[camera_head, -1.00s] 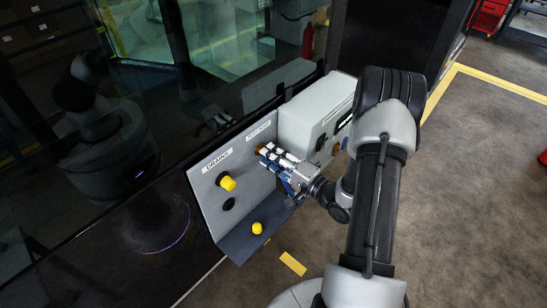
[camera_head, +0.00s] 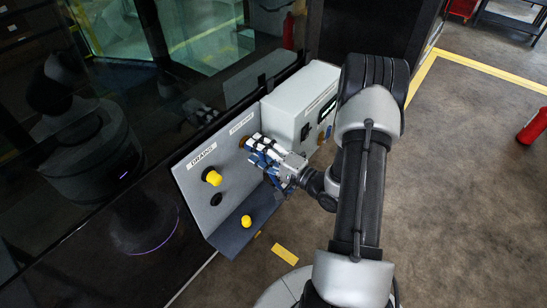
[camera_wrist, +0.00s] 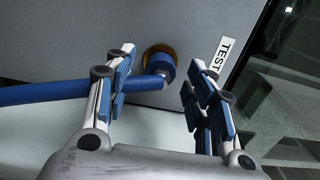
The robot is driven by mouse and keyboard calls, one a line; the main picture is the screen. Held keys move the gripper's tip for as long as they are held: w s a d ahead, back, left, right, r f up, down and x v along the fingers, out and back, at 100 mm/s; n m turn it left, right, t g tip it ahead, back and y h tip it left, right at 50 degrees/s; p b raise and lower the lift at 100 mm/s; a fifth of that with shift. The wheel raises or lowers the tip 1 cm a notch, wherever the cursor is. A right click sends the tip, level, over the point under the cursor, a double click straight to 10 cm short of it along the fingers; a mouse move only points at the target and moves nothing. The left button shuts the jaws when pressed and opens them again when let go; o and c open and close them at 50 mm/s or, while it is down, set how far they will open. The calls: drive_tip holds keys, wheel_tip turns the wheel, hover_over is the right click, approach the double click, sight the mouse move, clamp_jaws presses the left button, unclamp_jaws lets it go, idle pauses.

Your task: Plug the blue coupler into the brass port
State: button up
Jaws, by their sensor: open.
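The blue coupler (camera_wrist: 160,66) is at the brass port (camera_wrist: 150,52) in the wrist view, its end against or inside the brass ring; how deep it sits is hard to tell. A blue hose (camera_wrist: 45,91) runs from it to the left, passing behind my left finger. My gripper (camera_wrist: 160,72) is open, with one finger on each side of the coupler and visible gaps to it. In the head view my gripper (camera_head: 258,149) is close to the panel just by the brass port (camera_head: 244,141), and its fingers largely hide the coupler.
The grey panel (camera_head: 232,172) carries a DRAINS label, a yellow cap (camera_head: 213,178) and a dark hole (camera_head: 216,199). A yellow knob (camera_head: 246,221) is on the dark ledge below. A grey box (camera_head: 290,100) stands right beside my gripper. Open floor lies right.

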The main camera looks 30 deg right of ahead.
drive_tip(key=v, duration=1.1)
drive_tip(key=shift+o, duration=0.5)
drive_tip(key=shift+r, duration=0.1)
drive_tip(key=o, duration=1.1)
drive_tip(key=p+v, duration=0.1)
drive_tip(key=v, duration=0.8)
drive_tip(key=shift+p, duration=0.35)
drive_tip(key=shift+w, duration=0.15)
